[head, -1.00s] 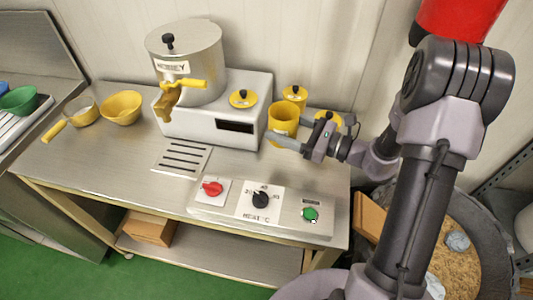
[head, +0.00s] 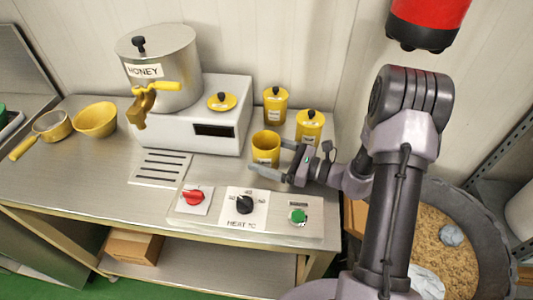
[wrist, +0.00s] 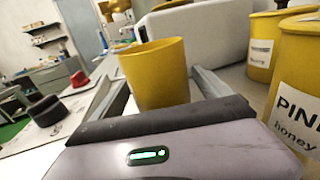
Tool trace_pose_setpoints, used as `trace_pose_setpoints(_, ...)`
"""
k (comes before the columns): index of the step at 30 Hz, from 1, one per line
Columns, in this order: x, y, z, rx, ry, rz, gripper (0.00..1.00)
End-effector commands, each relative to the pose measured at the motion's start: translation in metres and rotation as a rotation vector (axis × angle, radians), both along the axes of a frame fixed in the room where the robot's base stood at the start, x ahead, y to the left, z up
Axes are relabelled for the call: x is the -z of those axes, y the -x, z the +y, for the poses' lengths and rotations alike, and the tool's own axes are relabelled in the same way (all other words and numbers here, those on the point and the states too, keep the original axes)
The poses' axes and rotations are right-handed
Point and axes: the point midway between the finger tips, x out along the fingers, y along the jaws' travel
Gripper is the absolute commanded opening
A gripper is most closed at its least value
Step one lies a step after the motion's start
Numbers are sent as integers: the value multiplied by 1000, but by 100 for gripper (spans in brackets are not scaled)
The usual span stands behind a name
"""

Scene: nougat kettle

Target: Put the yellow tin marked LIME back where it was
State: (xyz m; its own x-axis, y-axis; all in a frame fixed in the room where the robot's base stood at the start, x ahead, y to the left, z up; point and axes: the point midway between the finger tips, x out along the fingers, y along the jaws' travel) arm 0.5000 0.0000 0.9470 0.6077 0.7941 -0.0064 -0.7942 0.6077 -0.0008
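An open yellow tin (head: 265,148) without a lid is upright beside the right front of the white appliance. It also shows in the wrist view (wrist: 158,75). Its label is too small to read in the head view and is not visible in the wrist view. In the wrist view the fingers (wrist: 160,88) flank the tin. I cannot tell whether the tin's base touches the worktop.
Two lidded yellow tins stand close by: one behind (head: 275,105), one at right (head: 309,127), marked PINE in the wrist view (wrist: 298,85). A yellow lid (head: 222,101) lies on the white appliance (head: 215,130), beside the HONEY kettle (head: 160,65). The control panel (head: 262,215) is in front.

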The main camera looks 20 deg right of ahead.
Motion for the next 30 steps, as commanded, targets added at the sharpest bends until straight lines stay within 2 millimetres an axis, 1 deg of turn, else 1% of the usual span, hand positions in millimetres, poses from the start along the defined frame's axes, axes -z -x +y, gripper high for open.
trace_pose_setpoints(7,-1,0,0,0,0,0,88)
trace_pose_setpoints(10,-6,1,-2,1,0,0,88)
trace_pose_setpoints(14,-6,15,-21,5,-2,2,88)
trace_pose_setpoints(18,-7,35,-48,5,-1,1,88)
trace_pose_setpoints(24,-7,59,-79,4,-1,0,88)
trace_pose_setpoints(27,-6,67,-89,2,0,0,88)
trace_pose_setpoints(30,-5,72,-94,1,0,0,88)
